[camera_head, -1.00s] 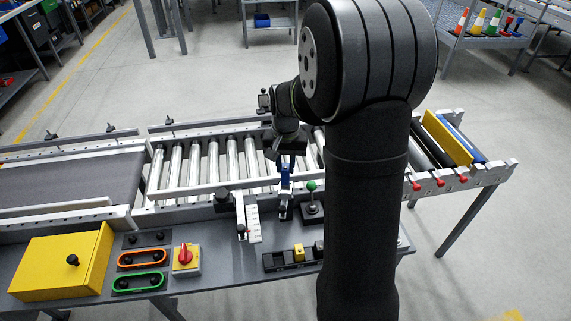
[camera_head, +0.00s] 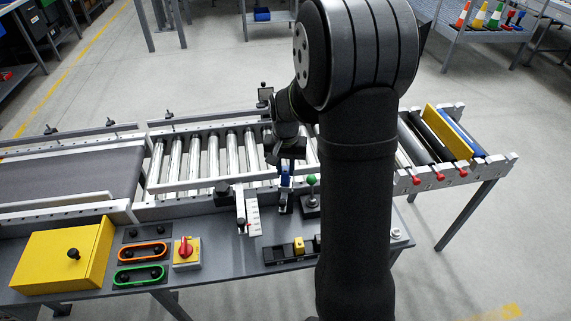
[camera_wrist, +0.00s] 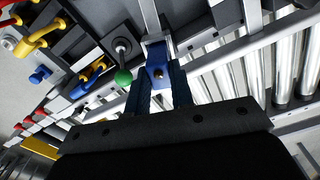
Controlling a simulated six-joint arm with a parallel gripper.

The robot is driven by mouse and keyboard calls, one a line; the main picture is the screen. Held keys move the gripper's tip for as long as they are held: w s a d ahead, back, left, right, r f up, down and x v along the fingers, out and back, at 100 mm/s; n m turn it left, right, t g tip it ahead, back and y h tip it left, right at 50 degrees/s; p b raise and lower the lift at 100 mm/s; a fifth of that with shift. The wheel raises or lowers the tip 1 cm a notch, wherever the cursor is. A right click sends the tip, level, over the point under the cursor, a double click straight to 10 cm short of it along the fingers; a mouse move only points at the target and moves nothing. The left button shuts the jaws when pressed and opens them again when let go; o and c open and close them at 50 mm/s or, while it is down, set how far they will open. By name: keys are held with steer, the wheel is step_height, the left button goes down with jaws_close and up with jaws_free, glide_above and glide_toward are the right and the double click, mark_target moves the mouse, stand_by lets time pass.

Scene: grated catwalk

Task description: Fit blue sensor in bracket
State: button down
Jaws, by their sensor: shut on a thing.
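The blue sensor (camera_wrist: 157,68) shows in the wrist view between the two dark fingers of my gripper (camera_wrist: 157,92), which is shut on it. In the head view the blue sensor (camera_head: 285,173) sits below my gripper (camera_head: 287,164), at the near side rail of the roller conveyor. A grey metal bracket (camera_wrist: 154,46) is right at the sensor's far end in the wrist view. I cannot tell whether the sensor is seated in it or only touching it. In the head view the bracket's foot (camera_head: 284,208) shows just below the sensor.
A green-knobbed lever (camera_head: 311,181) stands close right of the sensor. A white scale-like plate (camera_head: 252,215) is to the left. A black holder with a yellow block (camera_head: 298,245) lies in front. Conveyor rollers (camera_head: 213,157) run behind. A yellow box (camera_head: 64,256) stands at the left.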

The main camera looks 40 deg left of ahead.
steer(key=shift+f, duration=0.4)
steer(key=c, duration=0.8)
jaws_free()
steer(key=shift+o, duration=0.2)
steer(key=shift+r, duration=4)
steer(key=shift+f, duration=0.1)
step_height(320, 180, down, 8)
steer(key=shift+r, duration=0.25)
